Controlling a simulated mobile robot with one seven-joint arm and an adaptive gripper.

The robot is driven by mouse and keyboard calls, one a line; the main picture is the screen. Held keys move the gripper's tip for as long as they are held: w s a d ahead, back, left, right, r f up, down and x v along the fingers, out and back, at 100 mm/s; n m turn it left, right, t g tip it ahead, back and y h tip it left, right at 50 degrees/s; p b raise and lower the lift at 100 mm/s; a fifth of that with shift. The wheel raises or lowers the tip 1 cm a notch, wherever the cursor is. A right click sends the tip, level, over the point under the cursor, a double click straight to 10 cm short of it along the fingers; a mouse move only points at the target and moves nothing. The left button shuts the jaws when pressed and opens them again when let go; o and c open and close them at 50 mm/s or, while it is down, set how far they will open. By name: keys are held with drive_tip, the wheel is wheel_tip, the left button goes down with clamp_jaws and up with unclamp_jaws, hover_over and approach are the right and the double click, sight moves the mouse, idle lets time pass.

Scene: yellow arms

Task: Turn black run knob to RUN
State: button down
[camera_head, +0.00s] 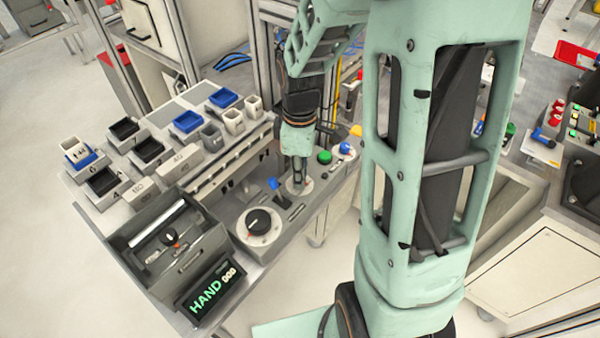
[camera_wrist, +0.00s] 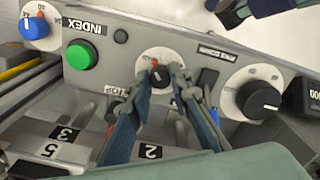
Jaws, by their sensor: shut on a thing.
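The black run knob (camera_wrist: 160,77) sits on a round white dial (camera_wrist: 151,58) with red marks, in the middle of the wrist view. My gripper (camera_wrist: 161,74) has one fingertip on each side of the knob and is shut on it. The knob's pale pointer line shows between the fingertips. Its exact setting cannot be read. In the head view my gripper (camera_head: 298,178) comes down on the same white dial (camera_head: 304,190), and hides the knob. A STOP label is partly covered by a finger in the wrist view.
A larger black knob on a white dial (camera_head: 259,226) stands nearby, with a blue lever (camera_head: 273,184) between. A green button (camera_head: 324,157) and a blue knob (camera_head: 346,148) lie beyond my gripper. A display (camera_head: 212,290) reads HAND. Several small bins stand left of the panel.

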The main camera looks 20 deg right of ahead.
drive_tip(key=m+b, duration=0.1)
drive_tip(key=m, duration=0.2)
drive_tip(key=shift+m, duration=0.4)
drive_tip(key=m, duration=0.4)
drive_tip(key=shift+m+b, duration=0.3)
drive_tip(key=m, duration=0.4)
drive_tip(key=shift+m, duration=2.2)
drive_tip(key=c, duration=1.8)
unclamp_jaws()
drive_tip(key=shift+b, duration=0.3)
drive_tip(key=shift+o, duration=0.2)
drive_tip(key=shift+r, duration=0.15)
wheel_tip(320, 180, up, 12)
